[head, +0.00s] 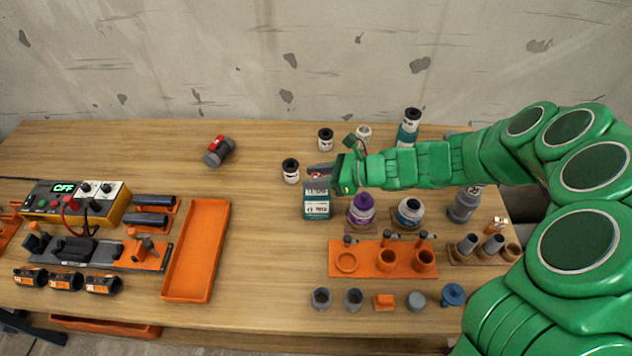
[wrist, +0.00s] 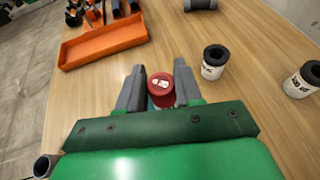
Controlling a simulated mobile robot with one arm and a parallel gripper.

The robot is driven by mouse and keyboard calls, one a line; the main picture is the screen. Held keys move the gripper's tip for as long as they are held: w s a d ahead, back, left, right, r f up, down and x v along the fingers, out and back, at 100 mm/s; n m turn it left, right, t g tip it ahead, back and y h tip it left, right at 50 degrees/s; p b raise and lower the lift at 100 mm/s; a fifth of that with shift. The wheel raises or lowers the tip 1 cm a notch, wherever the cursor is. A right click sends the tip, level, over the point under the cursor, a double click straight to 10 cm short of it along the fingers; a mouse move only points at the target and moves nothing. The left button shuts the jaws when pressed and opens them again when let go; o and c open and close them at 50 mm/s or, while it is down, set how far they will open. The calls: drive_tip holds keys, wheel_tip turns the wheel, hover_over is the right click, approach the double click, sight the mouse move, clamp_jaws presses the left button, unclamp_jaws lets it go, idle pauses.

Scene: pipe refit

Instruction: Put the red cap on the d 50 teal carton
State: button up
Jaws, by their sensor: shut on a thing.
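The red cap (wrist: 161,86) is between the two fingers of my gripper (wrist: 160,92) in the wrist view, with a pale mark on its top. My gripper (head: 322,181) is shut on it in the head view, where the cap is mostly hidden by the fingers. A teal carton (head: 317,203) with a white label band stands on the table just below the gripper in the picture. A little teal shows under the cap in the wrist view. I cannot tell whether the cap touches the carton. The d 50 marking is too small to read.
An orange rack (head: 378,278) is in front. The table between the orange tray (head: 196,250) and the carton is clear.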

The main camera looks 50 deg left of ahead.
wheel_tip(320, 180, down, 2)
drive_tip(key=shift+f, duration=0.2)
drive_tip(key=o, duration=1)
drive_tip(key=shift+v, duration=6.1)
